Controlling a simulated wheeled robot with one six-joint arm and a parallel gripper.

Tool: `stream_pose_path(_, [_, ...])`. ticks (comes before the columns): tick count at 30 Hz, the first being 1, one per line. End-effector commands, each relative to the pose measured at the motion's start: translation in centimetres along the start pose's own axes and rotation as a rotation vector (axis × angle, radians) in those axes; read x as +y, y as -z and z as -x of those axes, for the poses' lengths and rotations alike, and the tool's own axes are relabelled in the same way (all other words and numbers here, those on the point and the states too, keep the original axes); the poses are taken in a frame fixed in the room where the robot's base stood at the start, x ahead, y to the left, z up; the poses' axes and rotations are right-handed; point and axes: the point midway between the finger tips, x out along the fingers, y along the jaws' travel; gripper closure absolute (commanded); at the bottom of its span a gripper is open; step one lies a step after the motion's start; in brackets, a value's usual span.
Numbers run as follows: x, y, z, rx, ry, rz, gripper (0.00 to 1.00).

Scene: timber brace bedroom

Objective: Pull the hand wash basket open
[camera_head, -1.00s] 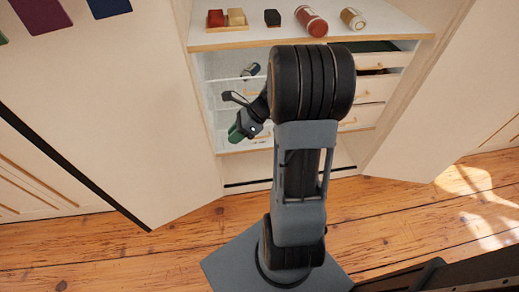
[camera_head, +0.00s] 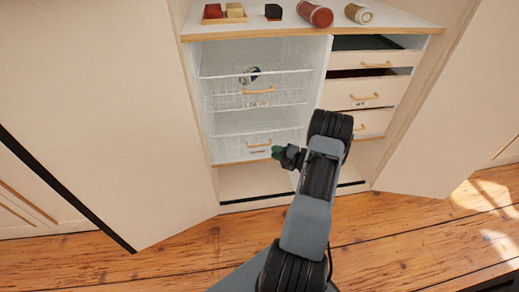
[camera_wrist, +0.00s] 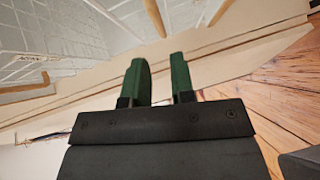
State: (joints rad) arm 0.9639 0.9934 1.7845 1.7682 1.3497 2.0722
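Two white wire baskets stand one above the other in the left side of the cabinet. The upper basket (camera_head: 225,100) has a wooden handle (camera_head: 259,91) and a small label. The lower basket (camera_head: 228,150) has a wooden handle (camera_head: 258,144) and a label too small to read, so I cannot tell which is the hand wash basket. Both look pushed in. My gripper (camera_head: 276,152) is just right of the lower handle and apart from it in the picture. In the wrist view my gripper (camera_wrist: 160,72) has its green fingers apart, with nothing between them.
Drawers (camera_head: 350,94) with wooden handles fill the cabinet's right side. Open doors (camera_head: 100,120) flank the cabinet. The wooden floor (camera_head: 400,240) in front is clear.

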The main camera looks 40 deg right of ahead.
Motion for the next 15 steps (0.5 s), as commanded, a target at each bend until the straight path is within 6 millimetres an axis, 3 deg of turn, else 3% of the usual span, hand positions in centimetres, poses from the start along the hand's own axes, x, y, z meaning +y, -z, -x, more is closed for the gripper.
stream_pose_path(6, [-0.3,0.0,-4.3,0.003,0.001,0.002,0.77])
stream_pose_path(15, [-0.1,0.0,-7.9,0.001,0.001,0.002,0.77])
